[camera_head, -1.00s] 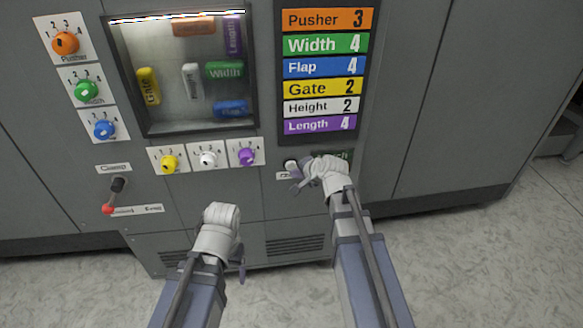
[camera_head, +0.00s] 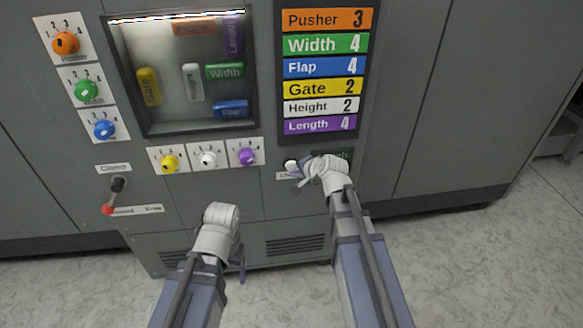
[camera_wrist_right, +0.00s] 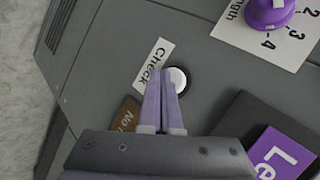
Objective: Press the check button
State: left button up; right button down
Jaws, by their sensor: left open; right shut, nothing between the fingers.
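The check button is a round white button (camera_wrist_right: 178,80) in a dark ring, beside a white "Check" label (camera_wrist_right: 153,66) in the right wrist view. In the head view the button (camera_head: 291,165) shows just left of my right gripper. My right gripper (camera_wrist_right: 163,85) is shut and empty; its fingertips overlap the button's edge in the wrist view. I cannot tell whether they touch it. In the head view the right gripper (camera_head: 297,182) is at the panel, below the settings board. My left gripper (camera_head: 240,262) hangs low in front of the machine, away from the controls.
A purple dial (camera_head: 247,156), a white dial (camera_head: 208,159) and a yellow dial (camera_head: 170,163) sit left of the button. A red-tipped lever (camera_head: 113,196) is further left. The settings board (camera_head: 322,70) is above. A dark sign (camera_wrist_right: 128,115) is partly hidden by my right gripper.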

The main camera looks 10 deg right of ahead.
jog(key=shift+w, duration=0.35)
jog(key=shift+w, duration=0.45)
dwell(0.9)
jog(key=shift+s, duration=0.9)
jog(key=shift+s, duration=0.1)
jog(key=s, duration=0.4)
jog(key=shift+s+a, duration=0.2)
jog(key=shift+s, duration=0.2)
